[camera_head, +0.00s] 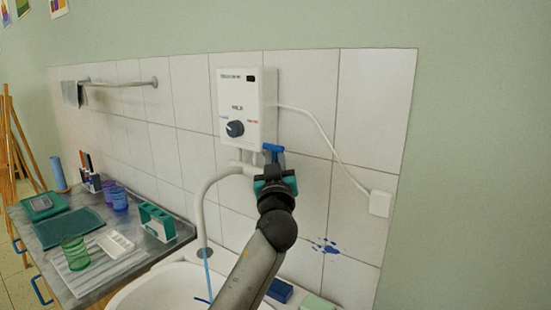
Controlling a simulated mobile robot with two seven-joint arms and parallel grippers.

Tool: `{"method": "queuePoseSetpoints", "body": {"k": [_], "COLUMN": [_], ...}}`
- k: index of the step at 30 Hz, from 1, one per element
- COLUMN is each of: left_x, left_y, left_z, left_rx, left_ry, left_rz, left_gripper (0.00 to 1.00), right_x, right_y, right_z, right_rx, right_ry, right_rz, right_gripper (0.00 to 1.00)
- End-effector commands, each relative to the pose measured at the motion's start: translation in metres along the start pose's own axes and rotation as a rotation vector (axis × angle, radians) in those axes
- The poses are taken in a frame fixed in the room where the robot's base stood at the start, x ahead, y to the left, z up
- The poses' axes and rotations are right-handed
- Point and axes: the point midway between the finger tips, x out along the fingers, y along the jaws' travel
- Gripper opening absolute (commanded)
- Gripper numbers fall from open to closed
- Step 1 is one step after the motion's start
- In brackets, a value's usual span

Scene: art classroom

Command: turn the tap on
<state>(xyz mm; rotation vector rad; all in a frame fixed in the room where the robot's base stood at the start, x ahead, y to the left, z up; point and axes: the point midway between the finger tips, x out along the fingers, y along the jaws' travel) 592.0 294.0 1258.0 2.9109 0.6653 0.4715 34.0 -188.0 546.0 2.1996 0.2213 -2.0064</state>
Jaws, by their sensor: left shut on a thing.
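A white water heater box (246,90) with a dark dial hangs on the tiled wall. Below it is the tap, with a blue handle (272,148) and a pale curved spout (203,196) that bends down over the white basin (168,284). My left gripper (273,172) is at the tap, shut on the blue handle; its jaws and arm hide part of the tap body. A thin blue streak (207,275) runs down below the spout end and looks like water. My right gripper is out of view.
A counter (175,243) left of the basin holds a green cup (75,252), a white palette (115,244), blue jars and a green holder (157,221). A cable runs to a wall socket box (380,203). Small items lie on the basin's right edge.

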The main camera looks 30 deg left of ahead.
Motion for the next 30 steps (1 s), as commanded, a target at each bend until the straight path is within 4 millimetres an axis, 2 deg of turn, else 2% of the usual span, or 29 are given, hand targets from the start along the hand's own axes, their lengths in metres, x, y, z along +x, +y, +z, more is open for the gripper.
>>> {"method": "queuePoseSetpoints", "body": {"k": [1,9,20,26,30], "left_x": [0.0,0.0,-0.006,-0.031,-0.056], "left_y": [0.001,0.0,0.0,0.0,-0.001], "left_z": [-0.002,-0.001,0.0,0.001,0.002], "left_rx": [-0.001,0.0,-0.002,-0.004,-0.003], "left_ry": [0.004,0.002,0.0,-0.001,-0.001], "left_rz": [0.002,0.001,0.001,0.0,-0.001], "left_gripper": [0.17,0.46,0.46,0.46,0.46], "right_x": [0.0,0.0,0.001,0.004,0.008], "right_y": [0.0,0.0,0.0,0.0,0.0], "right_z": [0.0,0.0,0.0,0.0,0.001], "right_rx": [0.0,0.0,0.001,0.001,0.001], "right_ry": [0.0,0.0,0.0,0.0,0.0], "right_rz": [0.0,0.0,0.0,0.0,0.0], "right_gripper": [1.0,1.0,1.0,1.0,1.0]}}
